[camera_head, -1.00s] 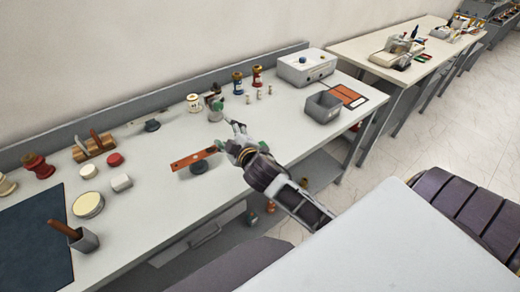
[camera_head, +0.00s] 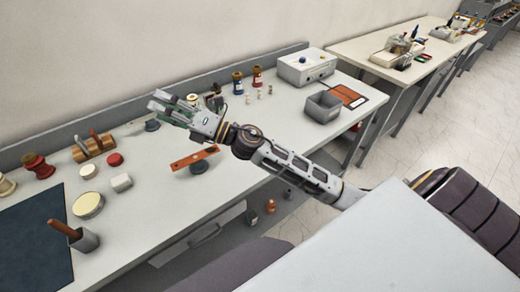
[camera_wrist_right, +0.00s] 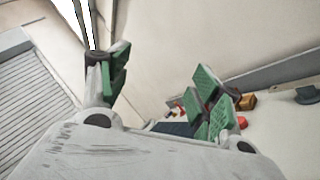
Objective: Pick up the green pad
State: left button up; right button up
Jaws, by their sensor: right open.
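My right gripper (camera_head: 168,107) is open and empty, raised over the back part of the workbench (camera_head: 225,215), with its fingers pointing left. In the right wrist view its two fingers (camera_wrist_right: 160,95) stand wide apart with green inner faces and nothing between them. I cannot make out a separate green pad on the bench in the current views; the right hand covers the spot where a small greenish object showed earlier. My left gripper is not in view.
An orange-brown strip (camera_head: 195,158) lies across a dark round piece (camera_head: 198,168) below the right hand. Spools (camera_head: 238,83) and a white box (camera_head: 306,67) stand at the back. A grey bin (camera_head: 323,107) is at the right. The front middle of the bench is clear.

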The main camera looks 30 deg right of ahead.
jog(key=s+d+f+n+g+h, duration=0.1)
jog(key=s+f+n+g+h, duration=0.25)
jog(key=f+n+g, duration=1.25)
jog(key=w+d+n+h, duration=0.2)
jog(key=d+h, duration=1)
jog(key=d, duration=1.5)
jog(key=n, duration=0.2)
jog(key=shift+r+n+h, duration=0.3)
jog(key=shift+r+h, duration=0.05)
jog(key=shift+r, duration=0.05)
jog(key=shift+w+a+f+p, duration=0.1)
jog(key=shift+f+p, duration=0.55)
jog(key=shift+f, duration=3.7)
